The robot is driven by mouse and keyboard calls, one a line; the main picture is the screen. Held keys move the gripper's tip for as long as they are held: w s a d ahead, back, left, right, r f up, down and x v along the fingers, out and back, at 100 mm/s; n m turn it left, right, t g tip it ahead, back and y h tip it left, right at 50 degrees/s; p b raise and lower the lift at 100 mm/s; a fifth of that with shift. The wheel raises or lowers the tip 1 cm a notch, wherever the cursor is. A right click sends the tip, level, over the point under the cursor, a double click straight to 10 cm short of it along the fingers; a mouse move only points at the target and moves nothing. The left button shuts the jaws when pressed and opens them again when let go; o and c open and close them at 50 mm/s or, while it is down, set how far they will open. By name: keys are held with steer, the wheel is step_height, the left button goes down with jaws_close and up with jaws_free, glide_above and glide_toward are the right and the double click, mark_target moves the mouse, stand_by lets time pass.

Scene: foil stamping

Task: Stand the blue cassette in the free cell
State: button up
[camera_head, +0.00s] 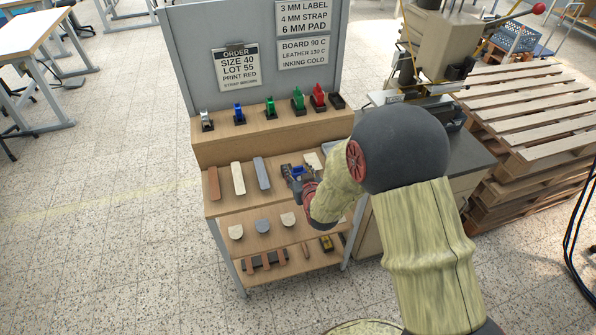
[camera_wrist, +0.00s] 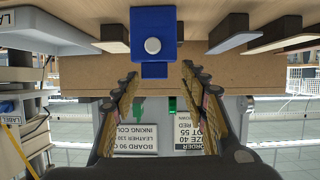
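The blue cassette (camera_wrist: 153,35), with a pale round knob, is on the middle shelf of the stand in the wrist view, which looks upside down. A bit of its blue shows at my gripper in the head view (camera_head: 297,171). My gripper (camera_wrist: 160,72) is open, its two fingertips on either side of the cassette's near end with gaps visible. In the head view my gripper (camera_head: 298,183) hides most of the cassette. The free cell (camera_head: 337,101) is a dark, empty holder at the right end of the top row.
Grey (camera_head: 207,121), blue (camera_head: 239,114), green (camera_head: 298,101) and red (camera_head: 318,96) cassettes stand along the top step. Brown (camera_head: 213,183), cream (camera_head: 238,178) and grey-blue (camera_head: 262,173) bars lie left of my gripper. The sign board (camera_head: 250,50) rises behind.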

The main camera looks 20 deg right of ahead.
steer(key=shift+o, duration=0.9)
